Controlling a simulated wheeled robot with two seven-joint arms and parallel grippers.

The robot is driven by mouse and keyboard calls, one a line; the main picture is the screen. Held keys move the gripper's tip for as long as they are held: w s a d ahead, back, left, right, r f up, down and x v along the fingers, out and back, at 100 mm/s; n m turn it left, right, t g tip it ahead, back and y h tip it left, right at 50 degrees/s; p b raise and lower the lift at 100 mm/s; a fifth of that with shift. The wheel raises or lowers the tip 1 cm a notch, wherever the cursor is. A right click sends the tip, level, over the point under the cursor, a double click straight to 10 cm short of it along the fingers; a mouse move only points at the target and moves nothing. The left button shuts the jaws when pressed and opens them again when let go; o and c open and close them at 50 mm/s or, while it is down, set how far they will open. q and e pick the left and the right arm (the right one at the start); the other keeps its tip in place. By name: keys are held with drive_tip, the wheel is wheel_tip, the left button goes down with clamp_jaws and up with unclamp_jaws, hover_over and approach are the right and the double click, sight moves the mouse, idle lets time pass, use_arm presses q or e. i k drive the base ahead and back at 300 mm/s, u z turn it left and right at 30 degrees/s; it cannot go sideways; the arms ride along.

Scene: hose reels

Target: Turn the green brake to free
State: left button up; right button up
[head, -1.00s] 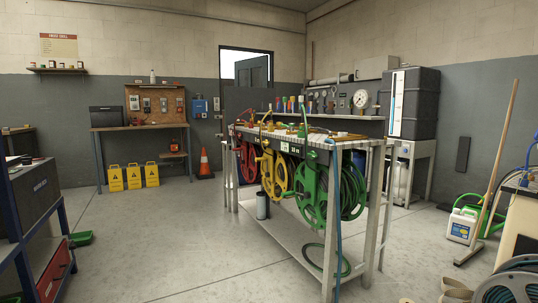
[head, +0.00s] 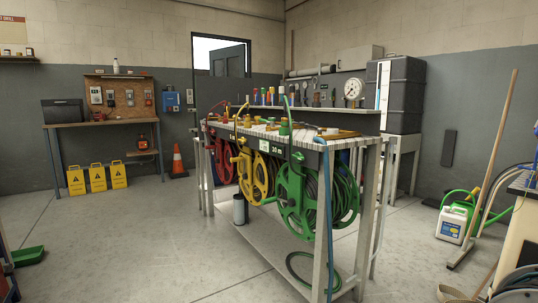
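A green hose reel (head: 291,200) hangs at the near end of a slatted bench rack (head: 345,141), with green hose wound on it. A yellow reel (head: 247,171) and a red reel (head: 222,153) hang farther along the same rack. A green fitting (head: 285,127) stands on the bench top above the green reel; I cannot tell whether it is the brake or how it is set. Neither of my grippers is in view.
Clear concrete floor lies in front and left of the rack. An orange cone (head: 178,163) and yellow signs (head: 97,178) stand at the back left. A broom (head: 488,170) and a white jug (head: 453,223) are at the right. A green tray (head: 28,256) lies at the left.

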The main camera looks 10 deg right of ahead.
sight(298, 156)
drive_tip(key=z, duration=0.25)
drive_tip(key=i, duration=0.7)
drive_tip(key=z, duration=1.05)
drive_tip(key=i, duration=0.35)
drive_tip(key=z, duration=0.25)
